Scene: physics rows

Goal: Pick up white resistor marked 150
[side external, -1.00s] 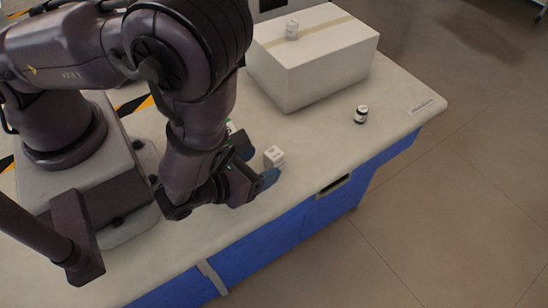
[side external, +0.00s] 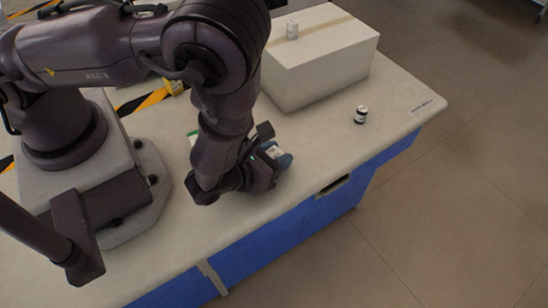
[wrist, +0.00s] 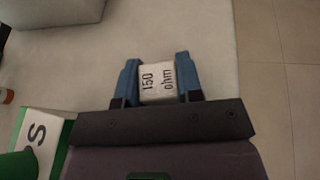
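The white resistor block (wrist: 158,83) marked "150 ohm" lies between the two blue fingertips of my gripper (wrist: 160,80) in the wrist view. The fingers flank its left and right sides very closely. I cannot tell whether both press on it. In the side external view, my gripper (side external: 277,147) is low over the table, and its fingers and wrist mostly hide the block.
A green and white object marked "S" (wrist: 38,138) lies beside my gripper.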

